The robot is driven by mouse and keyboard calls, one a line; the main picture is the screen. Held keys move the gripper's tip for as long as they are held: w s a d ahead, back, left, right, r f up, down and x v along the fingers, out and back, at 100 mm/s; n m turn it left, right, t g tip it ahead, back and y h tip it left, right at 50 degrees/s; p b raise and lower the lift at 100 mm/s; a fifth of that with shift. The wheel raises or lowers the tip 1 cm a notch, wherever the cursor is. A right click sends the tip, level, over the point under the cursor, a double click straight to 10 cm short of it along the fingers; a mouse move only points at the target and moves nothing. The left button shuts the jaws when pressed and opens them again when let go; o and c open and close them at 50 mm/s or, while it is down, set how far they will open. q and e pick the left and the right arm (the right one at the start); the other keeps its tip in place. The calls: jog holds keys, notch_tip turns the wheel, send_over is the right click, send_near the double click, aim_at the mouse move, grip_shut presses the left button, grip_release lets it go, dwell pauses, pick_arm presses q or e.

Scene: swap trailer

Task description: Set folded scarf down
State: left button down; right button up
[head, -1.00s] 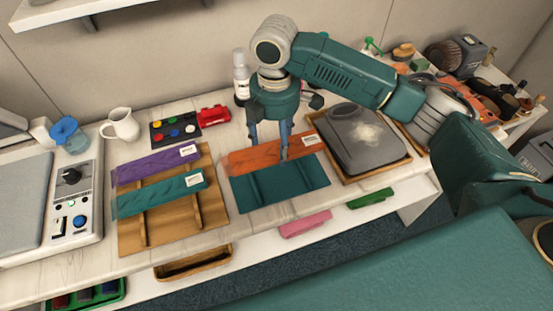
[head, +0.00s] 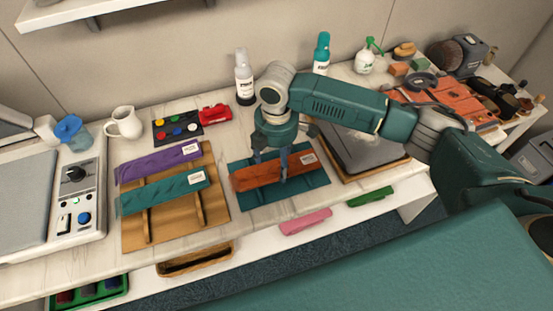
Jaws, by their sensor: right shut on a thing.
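My right gripper (head: 271,168) is shut on the folded orange scarf (head: 251,179), which has a white label at its right end. The scarf lies lengthwise over the middle of the teal mat (head: 312,181); it is on the mat or just above it, and I cannot tell which. The gripper fingers cover part of the scarf. A folded purple scarf (head: 158,162) and a folded teal scarf (head: 163,191) lie across the wooden rack (head: 190,218) to the left. My left gripper is out of view.
A white bottle (head: 244,80) and a red object (head: 215,113) stand behind the mat. A grey press-like slab (head: 366,148) is close on the right. A pink piece (head: 305,221) and a green piece (head: 370,196) lie on a lower shelf in front.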

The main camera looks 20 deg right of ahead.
aim_at(276, 164)
jog(key=o, duration=1.2)
jog(key=shift+f, duration=0.1)
jog(key=shift+c, duration=0.2)
notch_tip(276, 164, up, 12)
jog(key=b, duration=0.2)
jog(key=shift+r, duration=0.2)
